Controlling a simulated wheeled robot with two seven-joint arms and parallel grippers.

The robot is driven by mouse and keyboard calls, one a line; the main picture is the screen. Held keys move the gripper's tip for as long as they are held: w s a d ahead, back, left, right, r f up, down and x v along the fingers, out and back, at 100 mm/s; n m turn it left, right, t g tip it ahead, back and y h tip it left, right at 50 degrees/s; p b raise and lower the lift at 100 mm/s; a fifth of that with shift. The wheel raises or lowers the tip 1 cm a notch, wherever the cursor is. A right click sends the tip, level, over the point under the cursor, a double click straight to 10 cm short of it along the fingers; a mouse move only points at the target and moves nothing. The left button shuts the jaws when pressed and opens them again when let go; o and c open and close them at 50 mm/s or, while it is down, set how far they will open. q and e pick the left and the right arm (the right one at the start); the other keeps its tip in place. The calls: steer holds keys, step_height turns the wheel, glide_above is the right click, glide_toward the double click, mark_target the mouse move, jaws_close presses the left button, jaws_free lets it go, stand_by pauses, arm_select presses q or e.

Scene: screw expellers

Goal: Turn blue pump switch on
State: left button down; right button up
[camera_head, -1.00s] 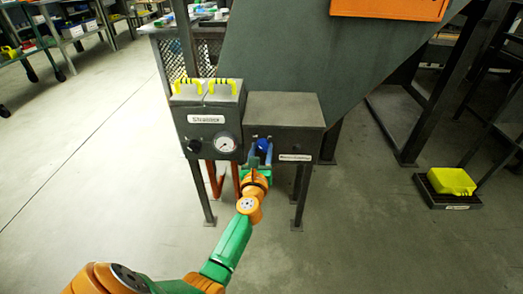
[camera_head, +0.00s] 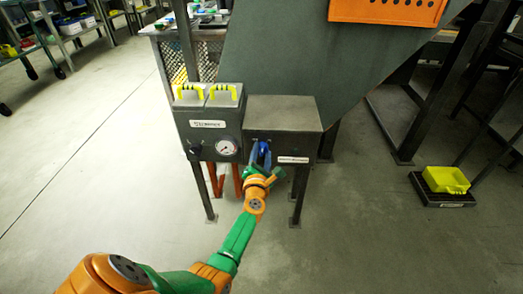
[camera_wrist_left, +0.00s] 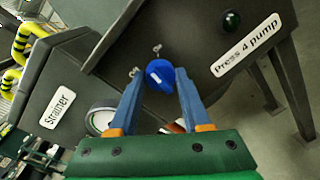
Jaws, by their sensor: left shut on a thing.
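The blue pump switch is a round knob (camera_wrist_left: 160,75) with a small white mark, on the front of a dark grey box (camera_head: 283,112). The box carries a label that reads "Press 4 pump" (camera_wrist_left: 245,45) in the left wrist view. My left gripper (camera_head: 261,154) reaches the knob from the front and below. In the left wrist view its two blue-grey fingers (camera_wrist_left: 160,84) sit on either side of the knob, shut on it. In the head view the fingers hide part of the knob. My right gripper is not in view.
A strainer box (camera_head: 209,118) with a gauge (camera_head: 226,148) and yellow-black handles (camera_head: 223,93) stands left of the pump box. A dark round button (camera_wrist_left: 231,21) is beside the label. A yellow container (camera_head: 446,180) sits on a floor base at right. Open floor lies in front.

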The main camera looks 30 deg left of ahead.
arm_select(q)
steer(key=m+p, duration=0.1)
steer(key=m, duration=0.2)
steer(key=shift+d, duration=0.1)
steer(key=shift+f+m+p, duration=0.1)
steer(key=shift+m+p, duration=0.35)
steer(key=shift+m, duration=1.25)
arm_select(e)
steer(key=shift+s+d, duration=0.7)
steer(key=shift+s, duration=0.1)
arm_select(q)
steer(key=shift+c, duration=1.8)
jaws_free()
